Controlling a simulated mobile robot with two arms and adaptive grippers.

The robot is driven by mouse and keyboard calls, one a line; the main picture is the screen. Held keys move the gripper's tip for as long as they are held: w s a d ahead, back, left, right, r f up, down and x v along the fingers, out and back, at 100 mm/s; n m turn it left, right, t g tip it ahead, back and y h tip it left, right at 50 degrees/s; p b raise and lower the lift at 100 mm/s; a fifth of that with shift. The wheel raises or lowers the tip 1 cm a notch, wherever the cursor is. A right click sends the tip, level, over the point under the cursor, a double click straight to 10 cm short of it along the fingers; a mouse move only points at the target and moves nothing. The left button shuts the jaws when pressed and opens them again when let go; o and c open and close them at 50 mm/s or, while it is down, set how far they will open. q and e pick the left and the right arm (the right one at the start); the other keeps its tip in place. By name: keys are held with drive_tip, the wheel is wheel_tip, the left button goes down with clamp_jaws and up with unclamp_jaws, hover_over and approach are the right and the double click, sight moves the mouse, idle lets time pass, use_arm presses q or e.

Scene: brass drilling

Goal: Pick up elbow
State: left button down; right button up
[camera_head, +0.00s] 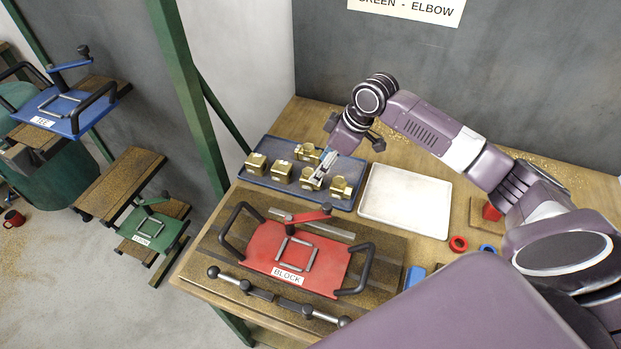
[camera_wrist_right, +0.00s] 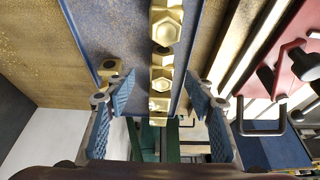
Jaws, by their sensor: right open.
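Several brass fittings stand on a blue tray (camera_head: 283,149) at the back left of the bench, among them a brass fitting (camera_head: 281,172) left of my gripper and a brass fitting (camera_head: 340,188) right of it. I cannot tell for sure which is the elbow. My right gripper (camera_head: 321,172) is open, pointing down over the tray at a brass fitting (camera_head: 311,180). In the right wrist view, its spread blue-padded fingers (camera_wrist_right: 160,88) flank a line of brass fittings (camera_wrist_right: 163,25); contact is unclear. Another brass fitting (camera_wrist_right: 110,68) is near the left finger. My left gripper is not in view.
An empty white tray (camera_head: 405,200) is right of the blue tray. A red fixture marked BLOCK (camera_head: 262,250) with black handles lies in front. A red ring (camera_head: 458,243) and blue parts are at the right. A wall stands behind the bench.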

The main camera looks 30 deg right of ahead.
sight(312, 173)
drive_tip(key=shift+w+a+f+p, duration=0.25)
drive_tip(key=shift+a+f+p, duration=0.15)
drive_tip(key=shift+a+f, duration=0.15)
drive_tip(key=p+x, duration=0.1)
drive_tip(key=x, duration=0.2)
drive_tip(key=shift+w+a+f, duration=0.1)
drive_tip(key=shift+w+a, duration=0.1)
drive_tip(key=shift+w, duration=0.1)
drive_tip(key=shift+w+f, duration=0.15)
drive_tip(key=shift+f, duration=0.3)
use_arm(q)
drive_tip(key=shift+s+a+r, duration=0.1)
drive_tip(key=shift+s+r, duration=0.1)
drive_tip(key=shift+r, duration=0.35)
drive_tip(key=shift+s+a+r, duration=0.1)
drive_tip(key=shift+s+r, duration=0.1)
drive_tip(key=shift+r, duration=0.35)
use_arm(e)
clamp_jaws()
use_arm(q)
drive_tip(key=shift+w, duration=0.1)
use_arm(e)
drive_tip(key=shift+r, duration=0.1)
